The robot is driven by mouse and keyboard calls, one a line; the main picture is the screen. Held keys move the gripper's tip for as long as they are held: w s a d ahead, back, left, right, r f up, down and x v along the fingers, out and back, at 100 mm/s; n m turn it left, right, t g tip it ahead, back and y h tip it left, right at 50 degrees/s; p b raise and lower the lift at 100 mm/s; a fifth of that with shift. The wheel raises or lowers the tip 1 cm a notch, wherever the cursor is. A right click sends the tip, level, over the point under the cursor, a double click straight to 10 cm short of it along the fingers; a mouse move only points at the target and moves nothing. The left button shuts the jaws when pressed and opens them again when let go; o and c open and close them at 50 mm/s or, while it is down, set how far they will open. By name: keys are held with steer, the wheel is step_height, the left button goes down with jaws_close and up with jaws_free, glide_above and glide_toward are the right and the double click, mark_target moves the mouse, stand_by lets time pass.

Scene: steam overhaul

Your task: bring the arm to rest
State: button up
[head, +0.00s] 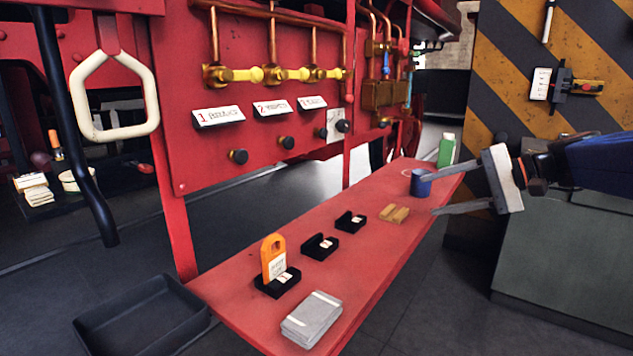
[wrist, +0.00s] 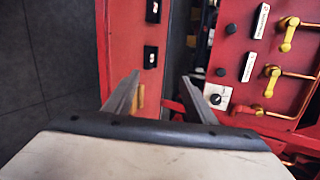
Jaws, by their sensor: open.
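My gripper (head: 436,194) is open and empty at the right in the head view. Its two grey fingers point left, over the far right part of the red bench (head: 372,276). In the wrist view my gripper (wrist: 158,88) shows its fingers spread apart with nothing held between them. A blue cup (head: 420,184) appears close to the fingertips in the head view; I cannot tell the gap in depth. My blue arm reaches in from the right edge.
On the bench are an orange tag (head: 273,256) in a black holder, two other black holders (head: 319,247), wooden blocks (head: 394,214), grey plates (head: 311,318) and a green carton (head: 446,150). A black tray (head: 140,322) lies on the floor. A red valve panel (head: 200,150) stands behind.

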steer(key=s+a+f+n+g+h, duration=0.1)
steer(key=s+a+f+h, duration=0.15)
steer(key=s+f, duration=0.4)
steer(key=s+a+f+n+g+h, duration=0.1)
steer(key=s+f+n+g+h, duration=0.15)
steer(key=s+f, duration=0.45)
steer(key=s+d+f+n+t+h, duration=0.2)
steer(key=s+d+f+h, duration=0.3)
steer(key=s+f, duration=0.3)
steer(key=shift+s+d+f+n+h, duration=0.3)
steer(key=shift+s+n+h, duration=0.4)
steer(key=shift+s, duration=0.9)
